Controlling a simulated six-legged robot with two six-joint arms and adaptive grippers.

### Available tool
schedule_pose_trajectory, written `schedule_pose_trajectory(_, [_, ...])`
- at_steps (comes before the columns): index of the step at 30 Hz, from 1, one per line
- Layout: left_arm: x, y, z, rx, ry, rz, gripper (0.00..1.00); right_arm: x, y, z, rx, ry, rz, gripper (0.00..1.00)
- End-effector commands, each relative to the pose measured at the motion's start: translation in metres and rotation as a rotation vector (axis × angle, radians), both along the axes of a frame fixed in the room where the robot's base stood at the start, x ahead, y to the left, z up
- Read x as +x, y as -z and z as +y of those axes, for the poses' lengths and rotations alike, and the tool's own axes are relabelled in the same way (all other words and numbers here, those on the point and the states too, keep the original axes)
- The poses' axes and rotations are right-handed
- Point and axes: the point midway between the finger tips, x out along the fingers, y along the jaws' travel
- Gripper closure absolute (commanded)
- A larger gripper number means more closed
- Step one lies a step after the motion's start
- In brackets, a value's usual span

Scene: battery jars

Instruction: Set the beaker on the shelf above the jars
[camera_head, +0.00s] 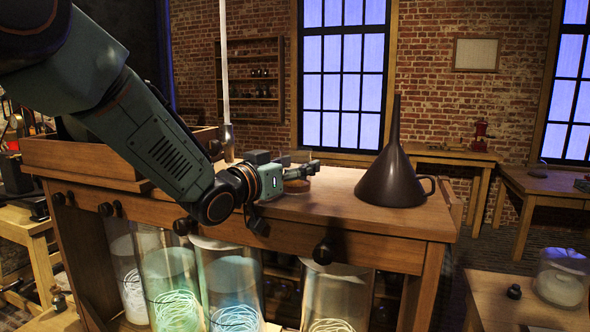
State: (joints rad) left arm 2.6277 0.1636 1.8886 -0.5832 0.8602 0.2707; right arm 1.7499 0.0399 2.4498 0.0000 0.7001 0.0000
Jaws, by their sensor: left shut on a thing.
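My left gripper (304,170) reaches in from the left over the wooden shelf top (330,205) and is shut on a small, low round thing, which I take for the beaker (297,186). The fingers hide most of it, and it looks brownish against the wood. It is at or just above the shelf top; I cannot tell whether it touches. Below the shelf stand several glass jars (232,280) with pale coiled strands inside, glowing white, green and blue. My right gripper is not in view.
A dark funnel (392,180) with an upright spout and a handle stands on the right of the shelf top. A wooden tray (85,158) is on the left, partly behind my arm. A thin pale rod (225,75) rises behind my arm. Bare wood lies between gripper and funnel.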

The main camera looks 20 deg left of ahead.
Motion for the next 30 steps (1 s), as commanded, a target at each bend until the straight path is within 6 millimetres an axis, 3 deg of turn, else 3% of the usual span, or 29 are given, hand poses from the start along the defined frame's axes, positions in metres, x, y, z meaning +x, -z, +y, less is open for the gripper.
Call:
schedule_pose_trajectory(14, [0.0011, 0.0126, -0.0004, -0.001, 0.000, -0.002, 0.75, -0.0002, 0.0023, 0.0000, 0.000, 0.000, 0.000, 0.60])
schedule_pose_trajectory(15, [0.0010, 0.0121, -0.0004, 0.000, 0.000, -0.001, 0.38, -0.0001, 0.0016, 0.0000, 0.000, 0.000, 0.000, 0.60])
schedule_pose_trajectory(22, [0.0009, 0.0116, -0.0003, 0.000, 0.000, -0.001, 0.19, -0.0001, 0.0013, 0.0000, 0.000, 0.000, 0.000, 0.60])
schedule_pose_trajectory(30, [0.0009, 0.0114, -0.0003, 0.000, 0.000, -0.001, 0.19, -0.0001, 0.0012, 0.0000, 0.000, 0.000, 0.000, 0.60])
